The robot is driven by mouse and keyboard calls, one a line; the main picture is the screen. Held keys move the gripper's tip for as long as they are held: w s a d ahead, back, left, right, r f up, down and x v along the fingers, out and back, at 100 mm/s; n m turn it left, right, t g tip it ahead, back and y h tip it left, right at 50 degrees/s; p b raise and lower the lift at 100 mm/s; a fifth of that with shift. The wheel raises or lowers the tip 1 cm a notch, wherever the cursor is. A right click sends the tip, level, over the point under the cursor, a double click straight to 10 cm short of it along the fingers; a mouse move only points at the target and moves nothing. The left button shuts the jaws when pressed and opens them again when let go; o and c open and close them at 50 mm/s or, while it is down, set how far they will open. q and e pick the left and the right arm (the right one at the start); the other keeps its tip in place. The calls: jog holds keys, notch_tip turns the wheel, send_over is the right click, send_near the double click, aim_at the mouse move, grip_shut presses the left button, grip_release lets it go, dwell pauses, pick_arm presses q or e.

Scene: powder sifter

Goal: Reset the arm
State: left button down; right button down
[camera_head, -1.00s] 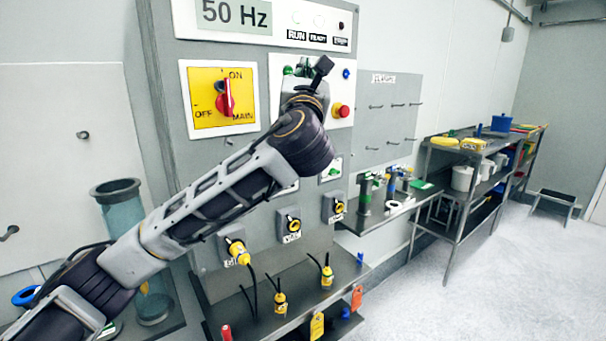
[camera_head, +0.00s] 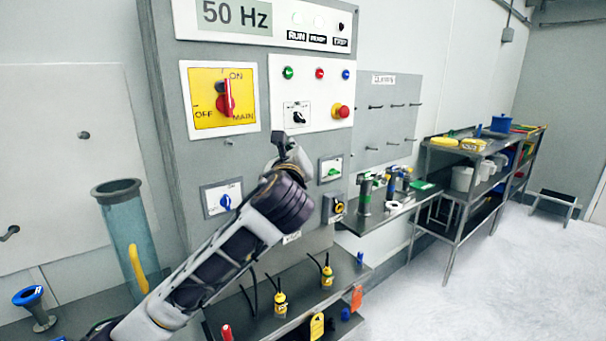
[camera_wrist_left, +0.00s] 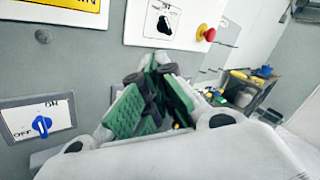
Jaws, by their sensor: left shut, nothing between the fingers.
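My left gripper (camera_head: 290,155) is raised in front of the grey control cabinet (camera_head: 163,90), below the selector switch (camera_head: 298,117). My own wrist hides most of it in the head view. In the left wrist view its green-padded fingers (camera_wrist_left: 158,68) are drawn together with nothing held between them. They appear apart from the cabinet face. My left arm reaches in from the lower left and covers part of the lower panel. My right gripper is not in view.
The cabinet carries a red main switch (camera_head: 226,98), a red emergency button (camera_head: 342,111) and a blue switch (camera_head: 225,202). A clear cylinder (camera_head: 127,230) stands left. Yellow plugs (camera_head: 280,303) sit on the lower shelf. Open floor lies right.

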pick_arm(q)
jog(key=s+a+f+n+g, duration=0.3)
jog(key=f+n, duration=0.2)
jog(key=f, duration=0.6)
jog(key=s+a+f+n+g, duration=0.25)
jog(key=f+n, duration=0.25)
jog(key=f, duration=0.5)
jog(key=s+a+f+n+g, duration=0.3)
jog(key=a+f+n, duration=0.15)
jog(key=f, duration=0.65)
jog(key=s+a+f+n+g, duration=0.25)
jog(key=s+f+n, duration=0.25)
jog(key=s+f, duration=0.25)
jog(key=s+a+f+n+g, duration=0.2)
jog(key=s+a+f+n, duration=0.2)
jog(key=s+f, duration=0.4)
jog(key=s+a+f+n+g, duration=0.2)
jog(key=s+a+f+n, duration=0.3)
jog(key=s, duration=0.5)
notch_tip(320, 180, down, 34)
jog(key=s+d+g, duration=0.2)
jog(key=s+a+f, duration=0.2)
jog(key=s+f, duration=0.7)
jog(key=s, duration=0.2)
jog(key=s+a+f+g, duration=0.1)
jog(key=s+a+f, duration=0.1)
jog(key=s+f, duration=0.8)
jog(key=shift+s+a+y, duration=0.25)
jog(key=shift+s+y, duration=0.05)
jog(key=shift+s, duration=0.4)
